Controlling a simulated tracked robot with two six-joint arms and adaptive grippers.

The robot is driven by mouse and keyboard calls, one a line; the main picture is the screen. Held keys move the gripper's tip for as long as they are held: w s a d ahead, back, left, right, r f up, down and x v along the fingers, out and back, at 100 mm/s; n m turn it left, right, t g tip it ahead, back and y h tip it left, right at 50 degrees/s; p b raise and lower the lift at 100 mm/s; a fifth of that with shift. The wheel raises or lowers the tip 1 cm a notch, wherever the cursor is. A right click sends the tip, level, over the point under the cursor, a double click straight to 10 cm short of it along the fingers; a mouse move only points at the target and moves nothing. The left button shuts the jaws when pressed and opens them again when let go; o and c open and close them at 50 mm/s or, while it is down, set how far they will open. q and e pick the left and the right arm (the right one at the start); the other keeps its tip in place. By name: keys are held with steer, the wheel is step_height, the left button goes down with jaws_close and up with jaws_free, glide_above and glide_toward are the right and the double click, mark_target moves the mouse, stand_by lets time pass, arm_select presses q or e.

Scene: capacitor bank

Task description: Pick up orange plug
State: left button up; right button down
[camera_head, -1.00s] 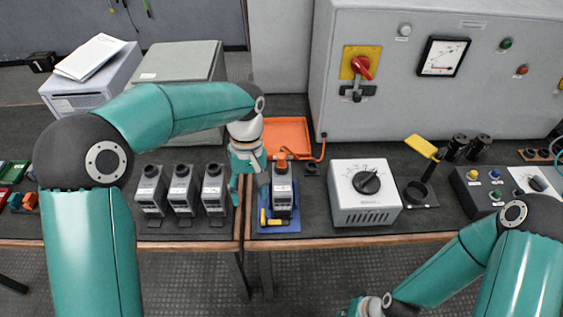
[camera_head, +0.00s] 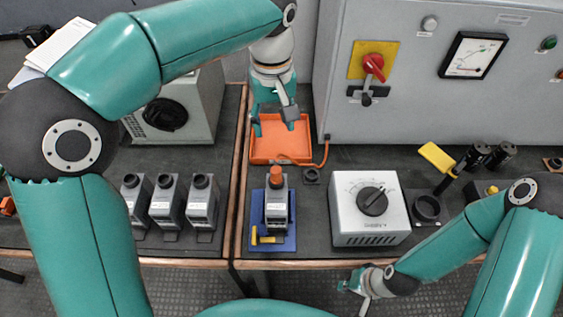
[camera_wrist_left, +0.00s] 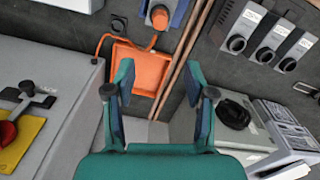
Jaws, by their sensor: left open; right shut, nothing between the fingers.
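An orange cylindrical plug (camera_head: 276,177) stands upright on top of a grey unit (camera_head: 276,208) on a blue base (camera_head: 285,240). The plug also shows at the top of the left wrist view (camera_wrist_left: 159,17). My left gripper (camera_head: 273,126) is open and empty above the orange tray (camera_head: 262,157), behind the plug and apart from it. In the left wrist view its two fingers (camera_wrist_left: 164,95) are spread, with the tray (camera_wrist_left: 150,62) beyond them. My right gripper (camera_head: 354,288) is shut and empty, low at the front edge of the bench, far from the plug.
Several grey units with black tops (camera_head: 166,203) stand to the left. A grey box with a black dial (camera_head: 369,209) stands to the right. A large grey cabinet (camera_head: 410,107) closes off the back. A yellow lever (camera_head: 437,157) rises at right.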

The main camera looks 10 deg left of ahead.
arm_select(q)
glide_above(276, 169)
steer(key=f, duration=1)
steer(key=shift+w+a+f, duration=0.1)
steer(key=shift+w+a, duration=0.05)
steer(key=shift+w, duration=0.15)
steer(key=shift+s+f+p, duration=0.15)
steer(key=shift+f+p, duration=0.05)
steer(key=shift+f, duration=1.4)
steer(key=shift+s+f+p, duration=0.15)
steer(key=shift+f+p, duration=0.05)
steer(key=shift+f, duration=1.35)
steer(key=shift+d, duration=0.2)
jaws_close()
